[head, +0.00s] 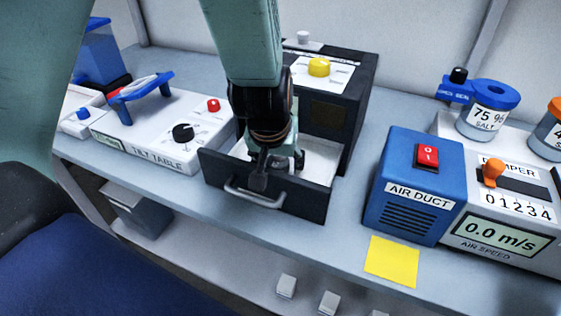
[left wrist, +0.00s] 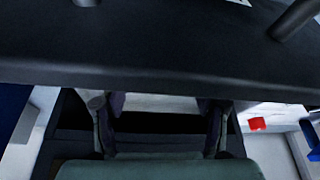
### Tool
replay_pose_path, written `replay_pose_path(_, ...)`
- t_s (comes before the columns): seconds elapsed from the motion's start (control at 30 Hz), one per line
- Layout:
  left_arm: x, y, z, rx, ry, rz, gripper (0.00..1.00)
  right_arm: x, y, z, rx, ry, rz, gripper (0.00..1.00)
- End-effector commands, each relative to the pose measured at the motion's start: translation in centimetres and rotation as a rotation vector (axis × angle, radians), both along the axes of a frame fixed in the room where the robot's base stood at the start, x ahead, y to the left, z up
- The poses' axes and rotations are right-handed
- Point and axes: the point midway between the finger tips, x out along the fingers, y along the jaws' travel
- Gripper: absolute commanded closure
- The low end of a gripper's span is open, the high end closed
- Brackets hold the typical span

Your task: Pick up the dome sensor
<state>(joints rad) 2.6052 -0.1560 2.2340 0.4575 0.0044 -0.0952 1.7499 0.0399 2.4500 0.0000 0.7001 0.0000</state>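My left gripper (head: 272,165) points down into the open drawer (head: 318,165) of a black box (head: 340,125). The drawer has a white inside, a dark front and a pale handle (head: 255,197). In the left wrist view my two fingers (left wrist: 158,120) stand apart, with part of the white drawer floor and a dark band between them. I see nothing held. I cannot make out the dome sensor for certain in either view; my gripper covers part of the drawer. My right gripper is not in view.
A white tilt table unit (head: 155,145) stands left of the drawer. A blue air duct box (head: 413,170) stands to the right, with a yellow note (head: 392,261) in front. A salt jar (head: 488,112) stands farther back. The bench front (head: 310,232) is clear.

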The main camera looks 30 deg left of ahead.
Motion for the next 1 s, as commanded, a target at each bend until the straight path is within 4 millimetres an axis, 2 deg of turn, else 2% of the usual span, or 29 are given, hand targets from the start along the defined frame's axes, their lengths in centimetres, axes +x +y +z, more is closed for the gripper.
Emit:
replay_pose_path(0.07,-0.03,0.00,0.01,0.000,0.000,0.000,0.48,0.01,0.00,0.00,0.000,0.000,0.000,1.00)
replay_pose_path(0.53,-0.04,0.00,0.02,0.000,0.000,-0.001,0.88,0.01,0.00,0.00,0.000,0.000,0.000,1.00)
replay_pose_path(1.0,-0.04,0.00,0.73,0.000,0.001,-0.001,0.88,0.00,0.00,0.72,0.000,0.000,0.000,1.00)
